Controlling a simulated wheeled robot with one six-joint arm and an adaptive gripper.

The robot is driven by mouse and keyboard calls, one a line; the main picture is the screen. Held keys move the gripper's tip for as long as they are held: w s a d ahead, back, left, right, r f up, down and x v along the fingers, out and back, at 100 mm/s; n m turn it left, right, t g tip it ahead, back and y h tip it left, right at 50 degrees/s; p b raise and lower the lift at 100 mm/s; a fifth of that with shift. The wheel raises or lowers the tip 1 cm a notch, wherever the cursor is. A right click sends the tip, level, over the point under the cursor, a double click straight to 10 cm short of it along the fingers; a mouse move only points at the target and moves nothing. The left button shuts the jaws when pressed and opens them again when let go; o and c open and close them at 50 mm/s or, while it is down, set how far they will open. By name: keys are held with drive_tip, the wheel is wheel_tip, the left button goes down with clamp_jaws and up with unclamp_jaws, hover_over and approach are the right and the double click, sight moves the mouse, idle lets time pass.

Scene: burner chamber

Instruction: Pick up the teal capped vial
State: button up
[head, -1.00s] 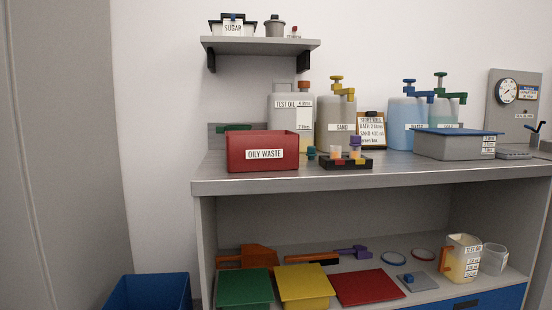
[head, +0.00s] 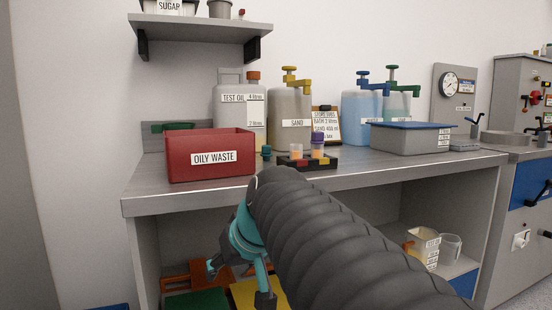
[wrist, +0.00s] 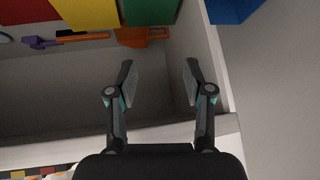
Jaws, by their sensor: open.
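The teal capped vial (head: 266,151) stands on the worktop (head: 345,178), small in the head view, between the red OILY WASTE bin (head: 208,168) and the black vial rack (head: 308,162). Its lower part is partly hidden by my arm. I cannot make the vial out in the wrist view. My gripper (wrist: 158,75) is open and empty in the wrist view, with its fingers apart in front of the bench's lower shelf. In the head view it hangs below the worktop's front edge, mostly behind my arm, well below the vial.
The rack holds orange and purple capped vials. Behind stand the TEST OIL jug (head: 239,115), SAND dispenser (head: 290,120) and blue dispenser (head: 362,115). A grey box with blue lid (head: 411,138) is at right. Green (wrist: 150,8) and yellow (wrist: 90,12) bins sit on the lower shelf.

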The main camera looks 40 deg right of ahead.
drive_tip(key=w+d+r+t+h, duration=0.1)
drive_tip(key=w+d+r+t, duration=0.35)
drive_tip(key=d+r, duration=0.75)
drive_tip(key=h, duration=0.2)
approach(296, 156)
wheel_tip(296, 156, up, 3)
drive_tip(key=s+d, duration=0.1)
drive_tip(key=s, duration=0.1)
drive_tip(key=shift+m+t, duration=0.3)
drive_tip(key=shift+t, duration=0.25)
drive_tip(key=x, duration=0.8)
drive_tip(key=shift+d, duration=0.1)
drive_tip(key=shift+a+x, duration=0.2)
drive_tip(key=shift+x, duration=2.55)
drive_tip(key=c, duration=0.9)
